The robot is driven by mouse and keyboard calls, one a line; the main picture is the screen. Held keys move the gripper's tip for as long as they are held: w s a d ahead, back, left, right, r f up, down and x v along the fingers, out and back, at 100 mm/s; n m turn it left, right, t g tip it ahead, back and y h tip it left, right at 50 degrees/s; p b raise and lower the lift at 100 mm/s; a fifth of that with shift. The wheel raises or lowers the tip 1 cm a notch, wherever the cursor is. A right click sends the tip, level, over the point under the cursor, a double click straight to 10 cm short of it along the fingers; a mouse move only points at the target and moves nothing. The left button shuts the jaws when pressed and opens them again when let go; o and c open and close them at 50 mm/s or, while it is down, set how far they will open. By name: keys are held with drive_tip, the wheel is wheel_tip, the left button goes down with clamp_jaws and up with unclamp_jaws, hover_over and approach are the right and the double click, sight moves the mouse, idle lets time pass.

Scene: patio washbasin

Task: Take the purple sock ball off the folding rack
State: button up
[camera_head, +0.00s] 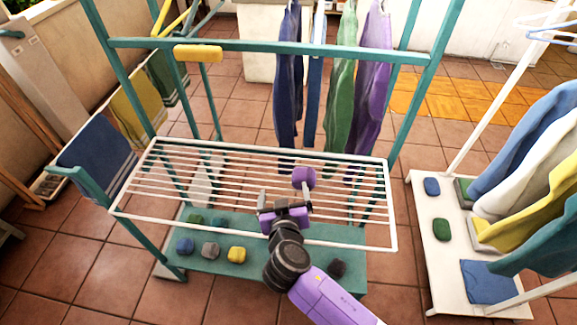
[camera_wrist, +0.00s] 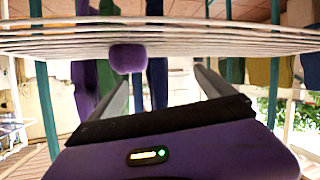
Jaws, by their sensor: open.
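The purple sock ball (camera_head: 304,178) rests on the white wire shelf of the folding rack (camera_head: 150,185), right of the shelf's middle. My gripper (camera_head: 284,192) is open and empty over the shelf, just on the near side of the ball. In the head view the ball lies beyond the right finger, off the middle of the gap. In the wrist view, the sock ball (camera_wrist: 127,58) shows against the rack wires (camera_wrist: 230,40), beyond the left-hand finger of my gripper (camera_wrist: 162,78). I cannot tell whether finger and ball touch.
Teal rack posts and a top bar (camera_head: 290,46) stand around the shelf. A yellow sponge-like block (camera_head: 198,53) is on the bar. Clothes (camera_head: 338,90) hang behind. Several coloured balls lie on the teal lower shelf (camera_head: 270,262). A white garment rack (camera_head: 425,270) stands right.

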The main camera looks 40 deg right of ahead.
sight(304, 178)
drive_tip(key=s+d+m+g+h, duration=0.1)
drive_tip(key=s+d+f+m+g+h, duration=0.1)
drive_tip(key=s+d+m, duration=0.1)
drive_tip(key=shift+s+d+f+g, duration=0.1)
drive_tip(key=shift+d+f+g, duration=0.05)
drive_tip(key=shift+g, duration=0.15)
drive_tip(key=shift+w+d+f+m+p, duration=0.15)
drive_tip(key=shift+w+d+f+p, duration=0.2)
drive_tip(key=shift+w+d, duration=0.25)
drive_tip(key=shift+w+d+f+m+p, duration=0.2)
drive_tip(key=shift+w+d+f, duration=0.15)
drive_tip(key=shift+d, duration=0.3)
drive_tip(key=shift+p+x, duration=0.6)
drive_tip(key=shift+x, duration=1.55)
drive_tip(key=shift+a+f, duration=0.15)
drive_tip(key=c, duration=1.4)
drive_tip(key=shift+c, duration=0.2)
